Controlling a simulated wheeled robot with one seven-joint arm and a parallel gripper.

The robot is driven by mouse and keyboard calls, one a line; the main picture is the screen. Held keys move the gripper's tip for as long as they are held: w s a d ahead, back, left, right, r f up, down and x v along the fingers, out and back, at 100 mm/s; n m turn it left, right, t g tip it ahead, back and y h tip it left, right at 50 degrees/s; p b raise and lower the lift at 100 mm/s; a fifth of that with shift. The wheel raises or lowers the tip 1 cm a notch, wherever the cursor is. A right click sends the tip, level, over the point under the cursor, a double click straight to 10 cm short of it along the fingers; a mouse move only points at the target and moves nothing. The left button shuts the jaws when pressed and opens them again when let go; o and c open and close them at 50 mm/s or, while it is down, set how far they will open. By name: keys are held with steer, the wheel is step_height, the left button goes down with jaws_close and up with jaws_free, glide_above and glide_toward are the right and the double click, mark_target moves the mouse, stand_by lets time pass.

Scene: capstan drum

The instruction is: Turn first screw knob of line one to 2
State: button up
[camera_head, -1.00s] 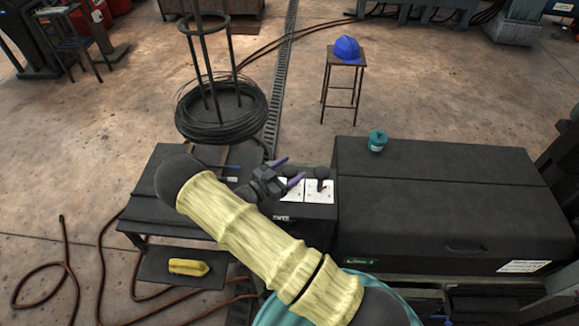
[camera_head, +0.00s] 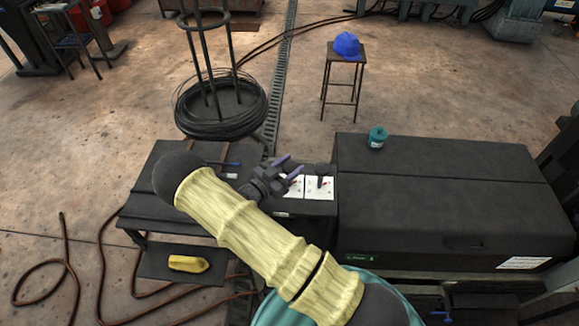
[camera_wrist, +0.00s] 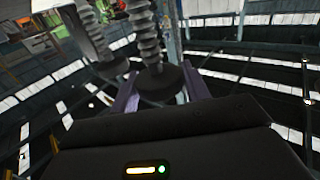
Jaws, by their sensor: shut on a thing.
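A dark control box with two white dial plates stands beside the large black cabinet. The left plate (camera_head: 296,187) is partly covered by my gripper, and the right plate (camera_head: 319,187) has a dark knob (camera_head: 323,170) above it. My gripper (camera_head: 288,169) is at the left plate, its two purple fingers pointing right. In the wrist view, my gripper (camera_wrist: 160,80) has its fingers on either side of the wide dark end of a ribbed grey screw knob (camera_wrist: 147,38) and is shut on it. A second ribbed knob (camera_wrist: 88,28) shows to its left. The dial reading is too small to tell.
The black cabinet (camera_head: 450,200) with a green label fills the right, with a teal can (camera_head: 377,138) on top. A dark table (camera_head: 160,213) is left, a wire coil (camera_head: 222,115) behind it. A stool (camera_head: 343,70) holds a blue cap (camera_head: 347,46).

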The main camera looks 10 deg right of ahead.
steer(key=n+t+y+b, duration=0.1)
steer(key=n+t+y, duration=0.2)
steer(key=t, duration=0.1)
steer(key=shift+f+n+y+b, duration=0.15)
steer(key=shift+n+y+b, duration=0.15)
steer(key=shift+b, duration=0.1)
steer(key=n+t+y+b, duration=0.2)
steer(key=n+t+y, duration=0.1)
steer(key=y, duration=0.1)
steer(key=shift+d, duration=0.1)
steer(key=shift+n+t+y+b, duration=0.45)
steer(key=shift+n+y, duration=0.7)
steer(key=shift+y, duration=0.55)
steer(key=shift+n+t+y+b, duration=0.3)
steer(key=shift+n+t+y, duration=0.15)
steer(key=shift+n+y, duration=1)
steer(key=shift+m+y, duration=0.25)
steer(key=shift+m, duration=0.05)
steer(key=shift+r, duration=0.2)
steer(key=o, duration=1)
steer(key=shift+c, duration=0.2)
